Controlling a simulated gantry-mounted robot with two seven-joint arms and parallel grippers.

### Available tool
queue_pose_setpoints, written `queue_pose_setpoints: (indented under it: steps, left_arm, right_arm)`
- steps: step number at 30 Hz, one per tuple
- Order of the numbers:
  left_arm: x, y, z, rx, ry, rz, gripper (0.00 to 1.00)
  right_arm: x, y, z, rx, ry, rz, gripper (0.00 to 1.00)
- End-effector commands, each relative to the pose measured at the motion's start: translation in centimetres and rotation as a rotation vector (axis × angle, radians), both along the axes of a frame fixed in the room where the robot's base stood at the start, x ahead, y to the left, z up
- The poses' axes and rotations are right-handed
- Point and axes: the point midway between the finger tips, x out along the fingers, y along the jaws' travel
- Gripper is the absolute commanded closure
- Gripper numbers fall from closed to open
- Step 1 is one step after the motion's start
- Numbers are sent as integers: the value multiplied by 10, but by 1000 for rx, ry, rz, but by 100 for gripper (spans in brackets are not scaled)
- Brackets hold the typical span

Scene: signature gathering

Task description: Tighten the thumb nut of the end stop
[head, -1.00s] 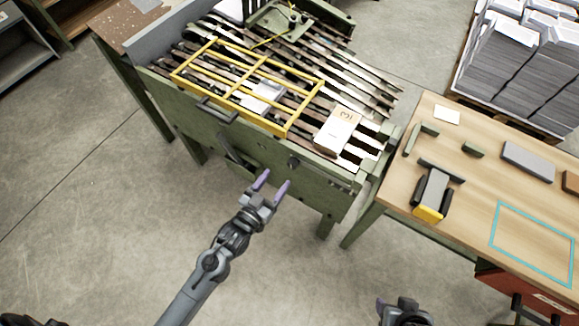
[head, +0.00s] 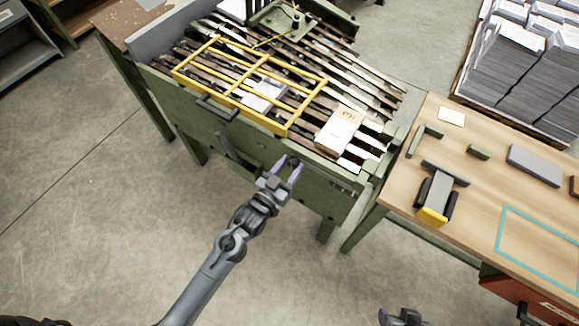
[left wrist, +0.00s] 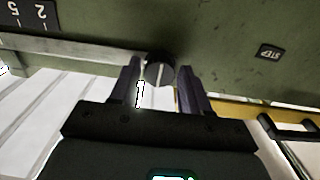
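A round black knob with a pale line (left wrist: 160,68), which looks like the thumb nut, sits on the green front panel (left wrist: 225,35) of the machine. My left gripper (head: 287,166) is at that panel, its purple fingers apart. In the left wrist view the fingertips of my left gripper (left wrist: 160,72) lie on either side of the knob, with a visible gap on each side. In the head view the gripper partly covers the knob. My right gripper (head: 400,317) shows only in part at the bottom edge, far from the machine.
The machine top carries slats, a yellow frame (head: 290,111) and a small box (head: 339,130). A black handle (head: 216,109) juts from the front panel left of my gripper. A wooden table (head: 480,190) stands at the right. The floor before the machine is clear.

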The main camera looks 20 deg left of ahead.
Motion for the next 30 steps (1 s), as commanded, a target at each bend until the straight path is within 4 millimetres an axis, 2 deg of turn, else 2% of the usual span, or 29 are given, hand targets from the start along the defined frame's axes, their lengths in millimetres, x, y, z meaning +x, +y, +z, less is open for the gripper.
queue_pose_setpoints:
  steps: [1, 6, 8, 19, 30]
  left_arm:
    - [0, 0, 0, 0, 0, 0, 62]
    - [0, 0, 0, 0, 0, 0, 88]
    - [0, 0, 0, 0, 0, 0, 95]
    - [0, 0, 2, 67, -10, 0, 95]
    - [0, 0, 4, 345, -60, -1, 95]
  right_arm:
    - [0, 0, 0, 2, -1, -2, 47]
    - [0, 1, 0, 6, -1, -3, 47]
    - [0, 1, 0, 6, -1, -3, 47]
    - [1, 1, 12, 3, -2, -2, 47]
    - [1, -1, 48, -6, -3, 3, 47]
